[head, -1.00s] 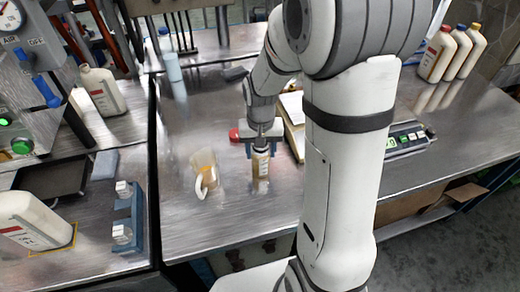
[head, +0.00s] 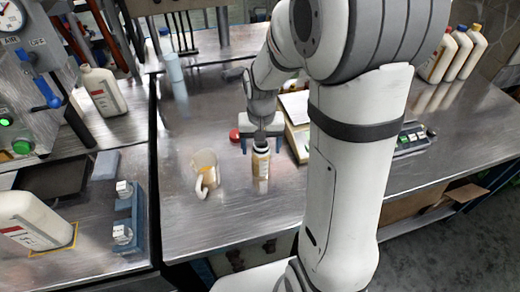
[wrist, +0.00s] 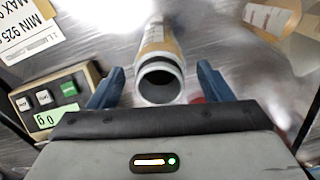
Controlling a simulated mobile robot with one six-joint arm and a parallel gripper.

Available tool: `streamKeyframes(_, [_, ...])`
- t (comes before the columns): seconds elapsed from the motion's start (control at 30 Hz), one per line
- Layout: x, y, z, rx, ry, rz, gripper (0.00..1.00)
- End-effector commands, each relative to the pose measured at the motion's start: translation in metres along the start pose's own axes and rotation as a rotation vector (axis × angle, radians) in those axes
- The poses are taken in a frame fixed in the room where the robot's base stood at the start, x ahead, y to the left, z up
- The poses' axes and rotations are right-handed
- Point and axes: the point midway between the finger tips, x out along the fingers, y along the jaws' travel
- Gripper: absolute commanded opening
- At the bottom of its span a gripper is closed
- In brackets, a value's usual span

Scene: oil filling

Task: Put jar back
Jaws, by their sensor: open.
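The jar (head: 261,163) stands upright on the steel table, with amber content and a white upper part. In the wrist view the jar (wrist: 160,42) shows its open, dark mouth facing me. My gripper (head: 262,143) is open at the top of the jar. In the wrist view my gripper (wrist: 160,85) has one blue finger on each side of the jar, with visible gaps. The jar's base is not clear in the wrist view.
A jug (head: 205,172) with amber liquid stands just left of the jar. A red cap (head: 234,134) lies behind it. Several bottles (head: 454,53) stand at the back right. Bare table lies in front.

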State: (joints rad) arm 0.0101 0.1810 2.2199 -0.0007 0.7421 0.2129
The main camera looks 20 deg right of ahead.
Motion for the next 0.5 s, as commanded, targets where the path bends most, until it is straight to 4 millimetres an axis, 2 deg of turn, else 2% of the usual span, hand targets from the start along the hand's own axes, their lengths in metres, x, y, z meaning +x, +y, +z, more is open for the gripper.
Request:
streamKeyframes(0.1, [-0.029, 0.0, -0.001, 0.0, 0.008, -0.002, 0.73])
streamKeyframes(0.3, [-0.071, 0.0, -0.001, 0.001, 0.006, -0.001, 0.73])
streamKeyframes(0.5, [-0.095, 0.0, 0.0, 0.001, 0.003, -0.001, 0.73])
